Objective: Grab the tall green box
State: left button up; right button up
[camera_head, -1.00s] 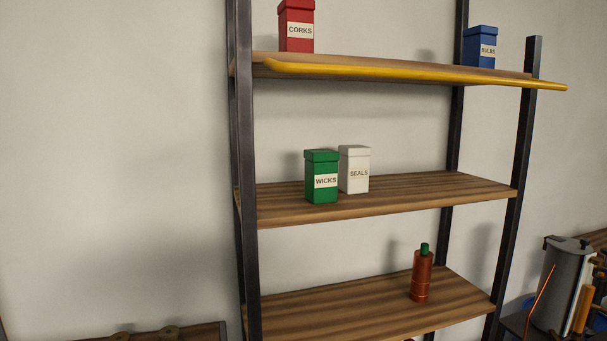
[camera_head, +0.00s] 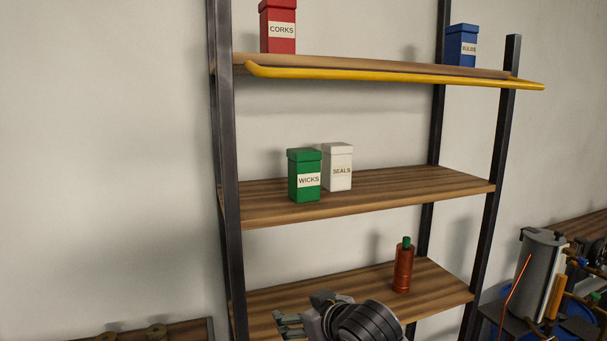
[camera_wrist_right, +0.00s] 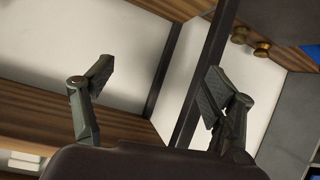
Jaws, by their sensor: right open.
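The tall green box (camera_head: 304,176), labelled WICKS, stands upright on the middle shelf (camera_head: 390,192), near its front left part. A white box labelled SEALS (camera_head: 338,168) stands close beside it on the right and slightly behind. My right gripper (camera_head: 288,325) is low in the head view, in front of the bottom shelf and below the green box, well apart from it. In the right wrist view its two fingers (camera_wrist_right: 155,85) are spread with nothing between them. The green box does not show in the wrist view. My left gripper is not in view.
A yellow rail (camera_head: 400,77) runs along the top shelf's front, below a red CORKS box (camera_head: 278,28) and a blue BULBS box (camera_head: 461,46). A copper bottle (camera_head: 403,268) stands on the bottom shelf. Dark posts (camera_head: 226,170) frame the shelves. The middle shelf's right part is clear.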

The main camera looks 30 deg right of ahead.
jog(key=w+d+r+m+t+h, duration=0.1)
jog(key=d+r+t, duration=0.1)
jog(key=r, duration=0.6)
jog(key=w+d+r+t, duration=0.1)
jog(key=d+r, duration=0.1)
jog(key=r, duration=0.5)
jog(key=m+t+h, duration=0.1)
jog(key=m+t, duration=0.1)
send_near(304, 150)
jog(key=w+p, duration=0.2)
jog(key=w+d+p, duration=0.1)
jog(key=p, duration=0.1)
jog(key=shift+w+d+f, duration=0.15)
jog(key=shift+w+f, duration=0.05)
jog(key=shift+w, duration=0.2)
jog(key=shift+w+d+f+p, duration=0.15)
jog(key=shift+w+p, duration=0.2)
jog(key=shift+w, duration=0.25)
jog(key=w+p, duration=0.3)
jog(key=w, duration=0.1)
jog(key=shift+d, duration=0.15)
jog(key=shift+w+d, duration=0.1)
jog(key=shift+w, duration=0.5)
jog(key=shift+c, duration=0.5)
grip_shut()
